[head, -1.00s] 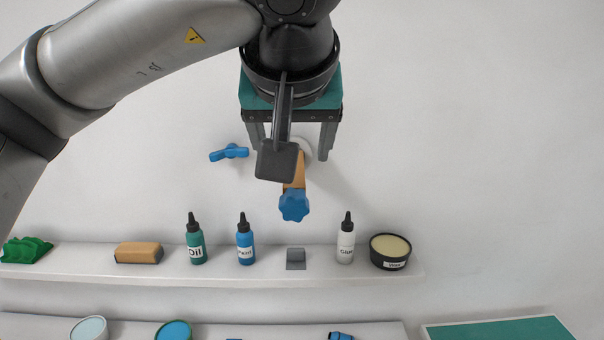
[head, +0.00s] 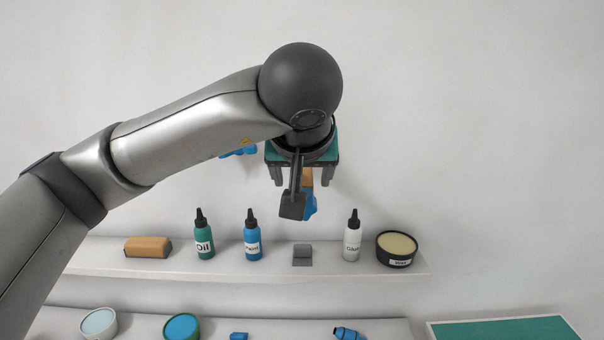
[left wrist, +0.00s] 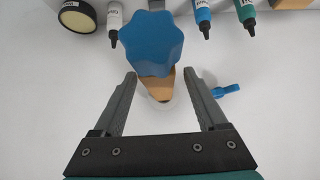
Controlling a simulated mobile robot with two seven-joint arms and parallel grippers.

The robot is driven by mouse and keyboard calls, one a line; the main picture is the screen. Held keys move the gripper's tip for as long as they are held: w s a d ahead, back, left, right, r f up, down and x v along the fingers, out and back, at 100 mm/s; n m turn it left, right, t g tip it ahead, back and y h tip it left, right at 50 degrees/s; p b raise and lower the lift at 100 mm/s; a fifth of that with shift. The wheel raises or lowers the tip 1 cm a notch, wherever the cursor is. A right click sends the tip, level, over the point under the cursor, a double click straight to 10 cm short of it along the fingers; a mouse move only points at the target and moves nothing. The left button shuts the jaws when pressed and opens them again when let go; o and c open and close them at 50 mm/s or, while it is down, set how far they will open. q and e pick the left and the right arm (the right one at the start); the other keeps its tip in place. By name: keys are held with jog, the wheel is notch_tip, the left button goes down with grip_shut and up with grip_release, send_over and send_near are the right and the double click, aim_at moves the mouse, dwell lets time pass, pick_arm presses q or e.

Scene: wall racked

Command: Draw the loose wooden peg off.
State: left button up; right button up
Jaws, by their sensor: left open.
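The wooden peg (left wrist: 160,86) sticks out from the white wall, with a blue lobed knob (left wrist: 152,42) at its outer end. In the head view the peg (head: 308,178) and its knob (head: 311,206) are partly hidden by my wrist parts. My left gripper (head: 302,181) is open in front of the wall. In the left wrist view its two fingers (left wrist: 160,78) stand one on each side of the peg, with gaps on both sides. A pale round base shows behind the peg. My right gripper is in neither view.
A blue fitting (head: 240,152) sits on the wall left of the gripper. A shelf (head: 330,275) below holds an oil bottle (head: 204,240), a paint bottle (head: 252,242), a glue bottle (head: 351,242), a round tin (head: 396,250) and an orange block (head: 148,247). The wall at right is clear.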

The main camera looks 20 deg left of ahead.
pick_arm(q)
grip_shut()
dwell(0.6)
dwell(0.6)
dwell(0.4)
